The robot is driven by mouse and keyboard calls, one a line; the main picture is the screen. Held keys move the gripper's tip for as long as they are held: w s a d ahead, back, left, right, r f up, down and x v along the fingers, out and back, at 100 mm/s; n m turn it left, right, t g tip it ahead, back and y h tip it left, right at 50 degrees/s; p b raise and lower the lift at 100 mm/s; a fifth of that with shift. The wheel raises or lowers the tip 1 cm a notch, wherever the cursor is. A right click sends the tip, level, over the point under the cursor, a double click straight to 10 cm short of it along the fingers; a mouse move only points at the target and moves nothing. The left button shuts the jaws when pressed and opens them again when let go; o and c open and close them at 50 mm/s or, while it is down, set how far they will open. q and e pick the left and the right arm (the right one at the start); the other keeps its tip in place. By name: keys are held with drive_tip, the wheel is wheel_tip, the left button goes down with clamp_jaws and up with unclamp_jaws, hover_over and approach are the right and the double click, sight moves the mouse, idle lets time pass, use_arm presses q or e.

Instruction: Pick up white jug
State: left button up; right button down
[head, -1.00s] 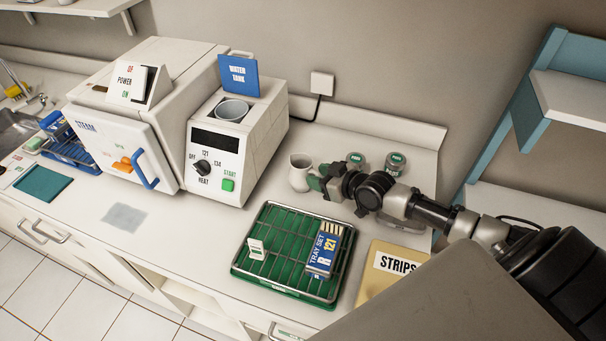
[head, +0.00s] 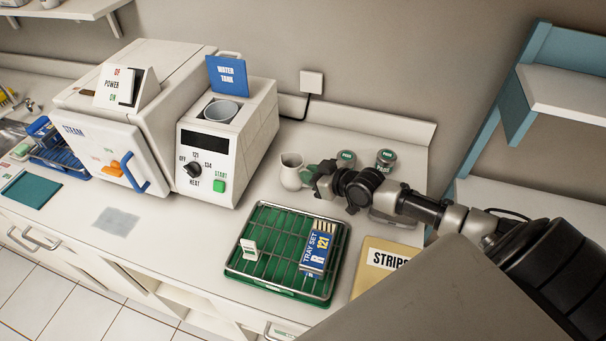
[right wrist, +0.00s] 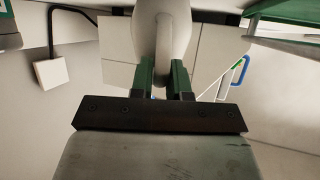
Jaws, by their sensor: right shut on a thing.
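The small white jug (head: 291,172) is upright near the back of the counter, right of the white steam unit. My right gripper (head: 311,177) comes in from the right and is shut on the jug's handle side. In the right wrist view the jug (right wrist: 161,25) is at the top middle, with its handle between the green fingers of my right gripper (right wrist: 163,75). I cannot tell whether the jug's base touches the counter. My left gripper is not in view.
A green tray with a wire rack (head: 262,279) holds a blue tray-set box (head: 318,246). Two green-lidded jars (head: 386,158) stand behind my right arm. A STRIPS packet (head: 372,262) lies in front. The water tank unit (head: 228,140) stands left of the jug.

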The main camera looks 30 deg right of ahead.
drive_tip(key=shift+r, duration=0.2)
drive_tip(key=shift+r, duration=1.35)
drive_tip(key=s+d+r, duration=0.1)
drive_tip(key=s+r, duration=0.7)
drive_tip(key=s, duration=0.3)
drive_tip(key=shift+s+b, duration=0.2)
drive_tip(key=shift+b, duration=0.25)
drive_tip(key=shift+s+d, duration=0.1)
